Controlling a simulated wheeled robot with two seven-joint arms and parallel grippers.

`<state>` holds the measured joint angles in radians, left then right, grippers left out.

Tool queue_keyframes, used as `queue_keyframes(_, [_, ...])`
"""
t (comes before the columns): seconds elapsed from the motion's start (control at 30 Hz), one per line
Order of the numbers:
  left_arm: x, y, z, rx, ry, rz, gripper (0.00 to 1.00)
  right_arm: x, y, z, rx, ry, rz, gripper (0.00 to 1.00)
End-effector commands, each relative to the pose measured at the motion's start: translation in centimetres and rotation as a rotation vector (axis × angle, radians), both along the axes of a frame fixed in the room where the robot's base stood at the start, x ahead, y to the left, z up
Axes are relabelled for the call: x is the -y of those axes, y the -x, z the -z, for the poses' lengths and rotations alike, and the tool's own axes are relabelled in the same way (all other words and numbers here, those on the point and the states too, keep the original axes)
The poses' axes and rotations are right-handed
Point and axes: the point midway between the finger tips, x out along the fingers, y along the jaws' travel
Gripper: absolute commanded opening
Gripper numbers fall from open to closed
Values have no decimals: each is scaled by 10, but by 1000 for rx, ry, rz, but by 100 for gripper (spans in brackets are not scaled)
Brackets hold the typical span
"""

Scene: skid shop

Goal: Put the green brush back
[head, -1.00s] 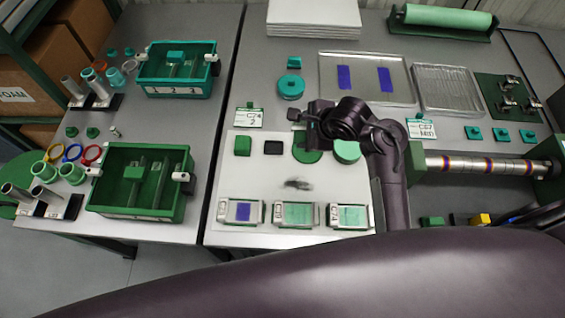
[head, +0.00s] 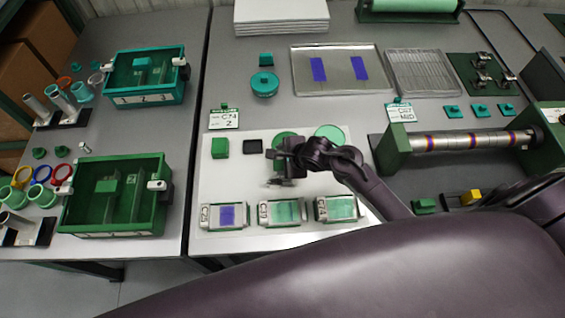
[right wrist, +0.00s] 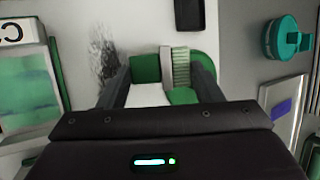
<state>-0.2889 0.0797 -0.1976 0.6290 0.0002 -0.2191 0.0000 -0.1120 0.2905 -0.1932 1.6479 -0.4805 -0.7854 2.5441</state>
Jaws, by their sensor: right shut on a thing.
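My right gripper (head: 277,178) is over the white sheet (head: 212,178) on the middle table, just in front of a green disc (head: 284,137). In the right wrist view, its two fingers (right wrist: 160,88) are on either side of the green brush (right wrist: 147,68), which has a pale grey band and light green bristles. The gripper is shut on the brush. In the head view, the gripper hides most of the brush. My left gripper is not in view.
Three framed blocks (head: 280,212) stand along the sheet's front edge. A green block (head: 220,148) and black pad (head: 253,146) lie left of the gripper. A second, paler disc (head: 330,134) is to its right. A roller (head: 467,143) stands farther right. A green bin (head: 75,205) is at left.

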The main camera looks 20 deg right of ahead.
Motion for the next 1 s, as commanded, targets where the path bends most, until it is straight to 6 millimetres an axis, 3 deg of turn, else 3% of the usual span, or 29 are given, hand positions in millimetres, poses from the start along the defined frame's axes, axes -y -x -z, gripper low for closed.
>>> queue_keyframes(0.17, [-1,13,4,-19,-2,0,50,0,0,22,0,1,-2,37])
queue_keyframes(0.53, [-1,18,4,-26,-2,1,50,0,0,25,0,-1,0,37])
queue_keyframes(0.57, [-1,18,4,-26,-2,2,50,0,0,26,0,-1,0,60])
queue_keyframes(0.7, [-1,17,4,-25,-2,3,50,0,0,25,1,-1,0,79])
queue_keyframes(1.0, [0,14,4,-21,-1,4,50,0,0,23,1,1,-1,81])
